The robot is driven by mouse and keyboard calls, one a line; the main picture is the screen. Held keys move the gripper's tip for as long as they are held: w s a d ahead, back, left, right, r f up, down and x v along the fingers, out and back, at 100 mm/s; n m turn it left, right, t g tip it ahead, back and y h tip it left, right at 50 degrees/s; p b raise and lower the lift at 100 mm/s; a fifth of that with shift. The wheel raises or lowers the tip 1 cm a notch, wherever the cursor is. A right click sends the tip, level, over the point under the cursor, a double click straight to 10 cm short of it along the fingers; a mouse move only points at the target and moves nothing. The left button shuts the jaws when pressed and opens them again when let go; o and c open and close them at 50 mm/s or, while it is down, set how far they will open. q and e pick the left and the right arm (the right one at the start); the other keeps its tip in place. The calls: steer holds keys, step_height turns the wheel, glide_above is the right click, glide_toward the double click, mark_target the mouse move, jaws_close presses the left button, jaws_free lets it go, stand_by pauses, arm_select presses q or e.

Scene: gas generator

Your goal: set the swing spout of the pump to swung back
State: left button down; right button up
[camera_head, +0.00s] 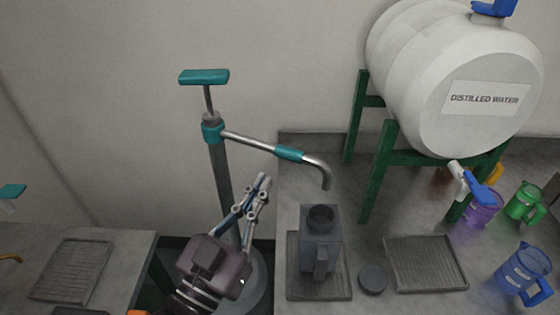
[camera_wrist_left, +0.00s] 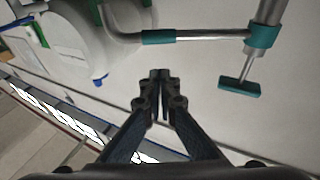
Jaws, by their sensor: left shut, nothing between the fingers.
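The pump (camera_head: 219,160) stands upright with a grey column and a teal T-handle (camera_head: 204,77) on top. Its swing spout (camera_head: 262,144) has a teal sleeve and points right, its bent tip above and just right of the grey jug (camera_head: 320,241). The spout also shows in the left wrist view (camera_wrist_left: 190,36), upside down, with the T-handle (camera_wrist_left: 239,87). My left gripper (camera_head: 264,181) is shut and empty, below the spout and in front of the pump column. In the left wrist view its fingertips (camera_wrist_left: 159,74) meet, apart from the spout. My right gripper is not seen.
A white distilled water barrel (camera_head: 452,80) rests on a green stand (camera_head: 377,172) at the right. A ribbed tray (camera_head: 425,264), a dark round cap (camera_head: 373,279) and purple, green and blue (camera_head: 522,270) jugs are on the counter. Another counter (camera_head: 117,251) is at the left.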

arm_select(q)
steer(key=w+d+f+p, duration=0.1)
steer(key=w+d+p, duration=0.1)
steer(key=w, duration=0.5)
steer(key=shift+d, duration=0.7)
steer(key=shift+w, duration=0.1)
steer(key=shift+a, duration=0.1)
